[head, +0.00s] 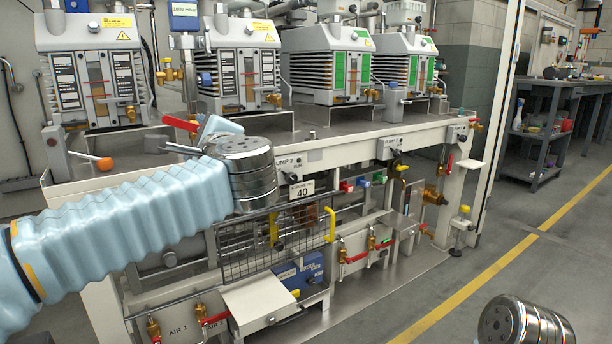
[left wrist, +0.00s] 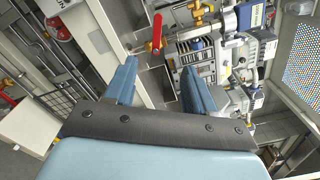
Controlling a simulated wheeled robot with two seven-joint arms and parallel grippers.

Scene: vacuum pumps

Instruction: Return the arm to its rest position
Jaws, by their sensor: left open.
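My left arm (head: 130,215) in its pale blue sleeve reaches in from the left in the head view. It ends in a metal wrist joint in front of the pump bench. My left gripper (left wrist: 157,75) shows its two blue fingers spread apart in the left wrist view, with nothing held between them. In the head view, only part of the hand shows above and behind the wrist joint. A red lever handle (left wrist: 156,33) appears beyond the fingers; its distance from them is unclear. It also shows beside the hand in the head view (head: 180,124). My right gripper is outside the view.
Several vacuum pumps (head: 238,75) stand along the bench (head: 330,145). Below it are a wire basket, valves and pipes close to my left arm. A grey workbench (head: 545,105) stands at the back right. The floor (head: 440,265) to the right of the bench is open.

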